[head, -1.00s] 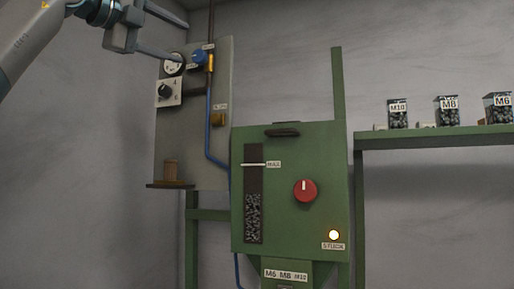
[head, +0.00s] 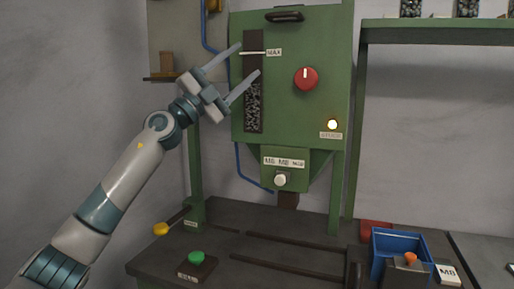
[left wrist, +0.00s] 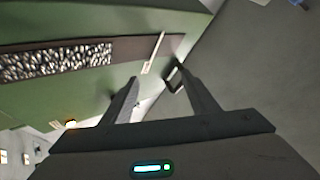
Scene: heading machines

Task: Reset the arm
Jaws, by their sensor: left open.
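My left gripper (head: 248,68) is open and empty. In the head view its two fingers stand apart in front of the left side of the green machine cabinet (head: 300,115), by the dark level window (head: 253,88). The left arm reaches up from the lower left. In the left wrist view the two spread fingers (left wrist: 158,95) show with nothing between them, and the window with metal pieces (left wrist: 60,60) lies beyond them. I cannot tell whether the gripper touches the cabinet. My right gripper is not in view.
The cabinet has a red knob (head: 306,78) and a lit lamp (head: 332,125). Below are a green button (head: 196,257), a yellow-tipped lever (head: 161,229), a blue bin (head: 399,239) and a dark bench (head: 232,216). A green shelf (head: 440,34) is at right.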

